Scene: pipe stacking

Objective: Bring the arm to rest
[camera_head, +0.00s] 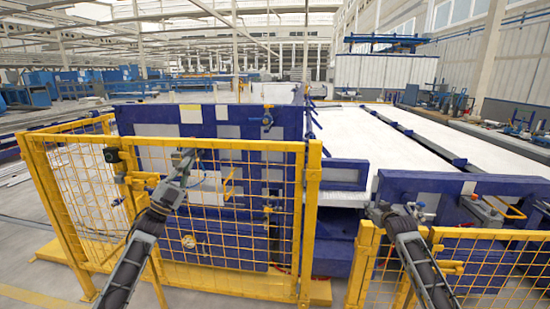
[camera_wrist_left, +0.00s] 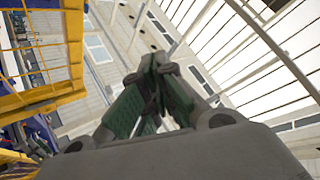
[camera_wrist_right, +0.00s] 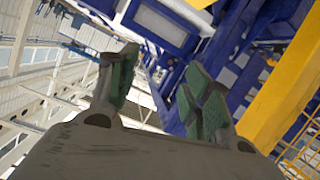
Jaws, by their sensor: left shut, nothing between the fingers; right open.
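My left arm (camera_head: 138,255) reaches up from the bottom left, and its gripper (camera_head: 186,158) is raised in front of the yellow mesh fence (camera_head: 250,200). In the left wrist view its green-padded fingers (camera_wrist_left: 160,88) are closed together with nothing between them. My right arm (camera_head: 425,265) comes from the bottom right, and its gripper (camera_head: 380,212) is raised near the gap between the two fences. In the right wrist view its green-padded fingers (camera_wrist_right: 158,80) are apart and empty.
A second yellow fence (camera_head: 480,265) stands at the right. Behind the fences is a large blue machine (camera_head: 215,118) with a white bed (camera_head: 365,140). Grey floor (camera_head: 30,262) shows free at the left. The left wrist view also shows a yellow railing (camera_wrist_left: 40,98).

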